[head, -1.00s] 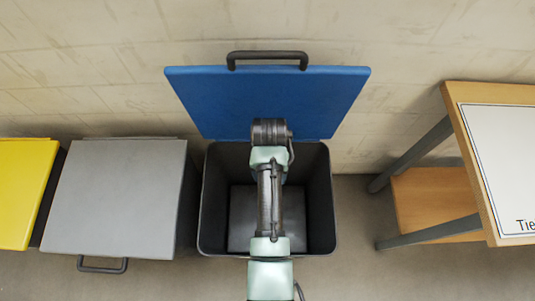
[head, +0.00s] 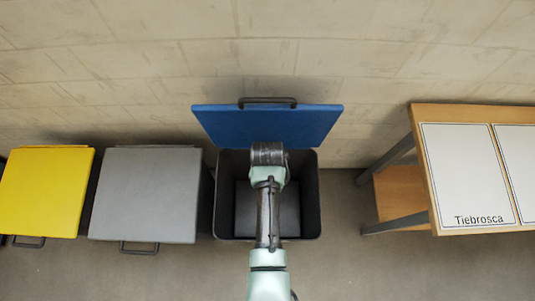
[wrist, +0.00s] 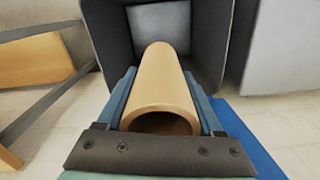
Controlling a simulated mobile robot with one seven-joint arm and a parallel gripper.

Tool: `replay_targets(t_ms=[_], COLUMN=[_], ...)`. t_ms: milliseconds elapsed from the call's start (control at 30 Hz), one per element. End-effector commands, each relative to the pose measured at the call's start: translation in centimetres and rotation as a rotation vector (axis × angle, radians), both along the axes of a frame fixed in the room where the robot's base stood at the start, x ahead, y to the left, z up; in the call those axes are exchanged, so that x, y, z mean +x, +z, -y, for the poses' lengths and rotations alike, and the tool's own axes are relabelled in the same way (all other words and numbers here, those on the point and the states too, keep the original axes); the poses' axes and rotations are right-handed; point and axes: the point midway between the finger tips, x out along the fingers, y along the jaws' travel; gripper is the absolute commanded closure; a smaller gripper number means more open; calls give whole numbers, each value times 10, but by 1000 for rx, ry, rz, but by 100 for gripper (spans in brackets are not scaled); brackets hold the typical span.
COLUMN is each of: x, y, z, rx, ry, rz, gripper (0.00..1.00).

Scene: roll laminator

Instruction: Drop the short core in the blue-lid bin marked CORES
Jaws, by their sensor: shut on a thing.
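The short core (wrist: 160,72) is a tan hollow tube, seen in the wrist view with its open end towards the camera. My gripper (wrist: 161,92) is shut on it, with a blue-grey finger on each side. Its far end points into the open dark bin (wrist: 211,38), whose floor shows beyond it. In the head view the bin (head: 227,200) stands against the wall with its blue lid (head: 267,124) raised. My arm reaches over the bin and hides the gripper and core there. No CORES marking is readable.
A grey-lidded bin (head: 150,190) and a yellow-lidded bin (head: 46,190) stand closed to the left. A wooden table (head: 421,165) with white sheets, one reading "Tiebrosca" (head: 465,175), is at the right. Floor between bin and table is clear.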

Motion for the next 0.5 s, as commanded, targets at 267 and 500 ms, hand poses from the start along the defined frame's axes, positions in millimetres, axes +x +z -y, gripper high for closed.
replay_targets(t_ms=[267, 500], x=[0, 0], y=[-28, -59], z=[0, 0], rx=[0, 0], ry=[0, 0], rz=[0, 1], gripper=[92, 92])
